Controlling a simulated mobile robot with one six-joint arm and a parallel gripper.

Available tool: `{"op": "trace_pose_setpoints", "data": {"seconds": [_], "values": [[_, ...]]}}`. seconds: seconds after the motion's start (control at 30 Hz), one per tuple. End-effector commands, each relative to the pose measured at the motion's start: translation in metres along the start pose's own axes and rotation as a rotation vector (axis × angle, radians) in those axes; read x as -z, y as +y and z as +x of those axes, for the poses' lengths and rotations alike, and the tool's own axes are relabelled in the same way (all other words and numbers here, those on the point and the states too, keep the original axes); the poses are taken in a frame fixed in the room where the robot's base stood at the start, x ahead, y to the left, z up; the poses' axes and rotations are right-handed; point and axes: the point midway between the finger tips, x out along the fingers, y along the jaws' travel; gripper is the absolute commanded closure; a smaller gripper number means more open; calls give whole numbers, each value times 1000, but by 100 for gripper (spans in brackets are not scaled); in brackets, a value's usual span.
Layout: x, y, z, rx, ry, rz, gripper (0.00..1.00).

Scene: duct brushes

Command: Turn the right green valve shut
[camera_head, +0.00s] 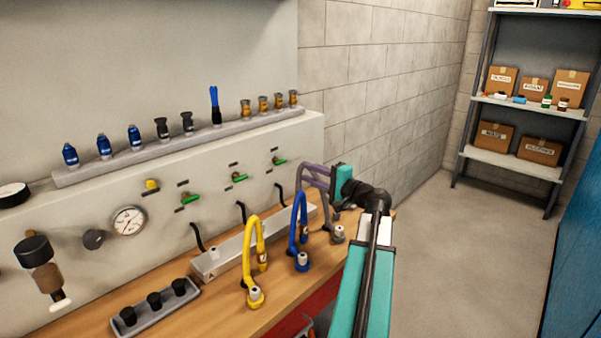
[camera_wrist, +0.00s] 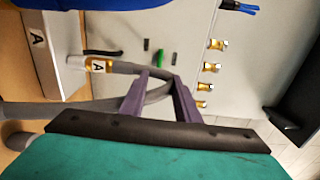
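The right green valve (camera_head: 279,161) is on the pale wall panel, last in a row of three. Its lever looks about level in the head view. In the wrist view a green valve lever (camera_wrist: 160,58) shows beyond my fingertips, apart from them. My gripper (camera_head: 306,174) has purple fingers and is in front of the panel, right of and a little below the right valve. In the wrist view my gripper (camera_wrist: 160,76) has its fingers spread with a gap between them. A grey hose (camera_wrist: 150,98) crosses by the fingers; I cannot tell whether they touch it.
The middle (camera_head: 238,177) and left green valves (camera_head: 190,198) are farther left. Yellow (camera_head: 249,235) and blue hoses (camera_head: 297,205) arch above the wooden bench (camera_head: 225,318). The block wall (camera_head: 385,85) is at right.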

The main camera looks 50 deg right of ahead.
Motion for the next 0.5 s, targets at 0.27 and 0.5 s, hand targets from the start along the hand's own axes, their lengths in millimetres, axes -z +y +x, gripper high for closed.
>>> {"op": "trace_pose_setpoints", "data": {"seconds": [0.27,0.5], "values": [[0,0,-22,1,0,1,71],[0,0,-23,1,0,0,71]]}}
